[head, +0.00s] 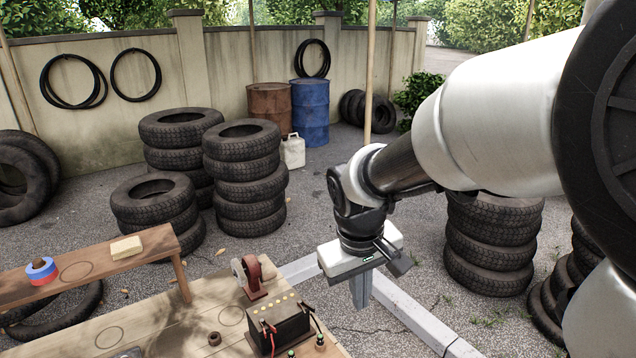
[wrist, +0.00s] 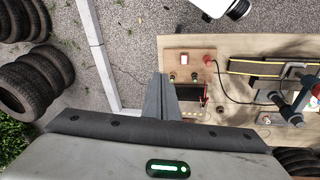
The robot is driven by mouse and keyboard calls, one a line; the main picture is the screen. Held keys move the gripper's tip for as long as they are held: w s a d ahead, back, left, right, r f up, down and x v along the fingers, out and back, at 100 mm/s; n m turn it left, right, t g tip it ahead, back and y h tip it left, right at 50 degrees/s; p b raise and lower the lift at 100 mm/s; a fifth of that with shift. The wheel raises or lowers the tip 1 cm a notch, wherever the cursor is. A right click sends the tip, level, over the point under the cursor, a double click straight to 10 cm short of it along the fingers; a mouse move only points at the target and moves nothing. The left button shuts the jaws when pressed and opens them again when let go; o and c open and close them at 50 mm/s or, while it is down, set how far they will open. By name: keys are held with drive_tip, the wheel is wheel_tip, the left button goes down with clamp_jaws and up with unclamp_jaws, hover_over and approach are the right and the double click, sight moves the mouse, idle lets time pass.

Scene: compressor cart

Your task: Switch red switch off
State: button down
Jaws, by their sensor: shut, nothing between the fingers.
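My gripper (head: 361,300) is shut and empty, pointing down beyond the right edge of the workbench in the head view. Its fingers (wrist: 160,98) show shut in the wrist view, beside the black battery. A small wooden board (wrist: 188,66) on the bench carries a pale switch-like part (wrist: 183,56) and two dark round terminals. A small red part (wrist: 207,60) sits at the board's right side, near a black cable. I cannot tell which of these is the red switch, or its position. My gripper is apart from the board.
The black battery (head: 278,325) with leads stands on the workbench (head: 180,335), near a red-wheeled caster (head: 250,277). A raised plank (head: 85,268) holds a sponge (head: 126,248) and a tape roll (head: 42,271). Tools crowd the bench's right in the wrist view. Tyre stacks (head: 245,180) stand behind.

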drive_tip(key=w+a+f+n+g, duration=0.1)
drive_tip(key=w+a+f, duration=0.1)
drive_tip(key=f, duration=0.4)
drive_tip(key=w+a+f+n+g+y+b, duration=0.1)
drive_tip(key=w+a+f, duration=0.1)
drive_tip(key=a+f, duration=0.3)
wheel_tip(320, 180, down, 2)
drive_tip(key=shift+w+a, duration=0.15)
wheel_tip(320, 180, down, 14)
drive_tip(key=shift+f+b, duration=0.1)
drive_tip(key=shift+b, duration=0.55)
